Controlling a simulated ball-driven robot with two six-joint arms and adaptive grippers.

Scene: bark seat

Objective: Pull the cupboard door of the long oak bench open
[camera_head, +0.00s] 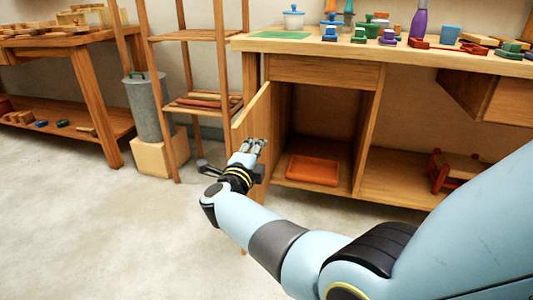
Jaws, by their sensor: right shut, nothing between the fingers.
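The long oak bench (320,70) stands along the back wall on the right. Its cupboard door (252,113) stands wide open, swung out from the left side of the cupboard opening. An orange tray (313,170) lies on the cupboard floor. My right gripper (256,144) is shut and empty. It is in front of the lower part of the door and hides some of it. I cannot tell whether it touches the door. No handle shows on the door. My left gripper is not in view.
Blocks, jars and a purple bottle (419,22) stand on the bench top. A wooden shelf rack (195,103), a grey bin (147,105) and another table (85,95) stand to the left. A small red stool (450,170) sits on the lower right shelf. The left floor is clear.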

